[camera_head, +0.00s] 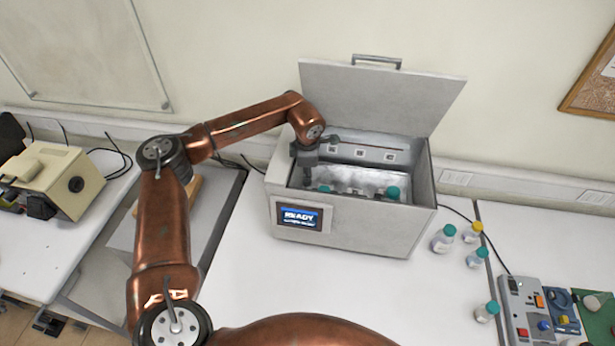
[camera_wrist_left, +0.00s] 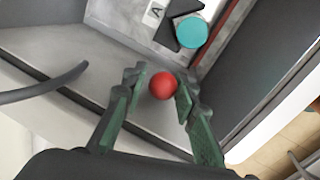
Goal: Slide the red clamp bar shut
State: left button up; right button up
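The grey oil tester (camera_head: 365,225) stands on the bench with its lid raised and its screen (camera_head: 300,218) reading READY. A thin red bar (camera_head: 372,147) runs along the inside near the back wall. In the left wrist view a red strip (camera_wrist_left: 228,28) runs beside a teal-capped bottle (camera_wrist_left: 191,31). A round red knob (camera_wrist_left: 162,86) sits between my left fingertips, which appear to touch it on both sides. My left gripper (camera_head: 306,178) reaches into the left end of the tester; there its fingers are partly hidden. My right gripper is not in view.
Teal-capped bottles stand inside the tester, one at its right end (camera_head: 393,192). Several loose bottles (camera_head: 443,238) and a grey control box (camera_head: 527,312) stand on the bench to the right. The raised lid (camera_head: 385,95) stands behind the opening. Bench in front is clear.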

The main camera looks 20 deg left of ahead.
pick_arm(q)
jog(key=shift+o, duration=0.8)
jog(key=shift+w, duration=0.2)
jog(key=shift+o, duration=1.1)
jog(key=shift+s, duration=0.1)
notch_tip(320, 180, up, 12)
jog(key=s+d, duration=0.1)
jog(key=s, duration=0.1)
jog(key=shift+s+f, duration=0.1)
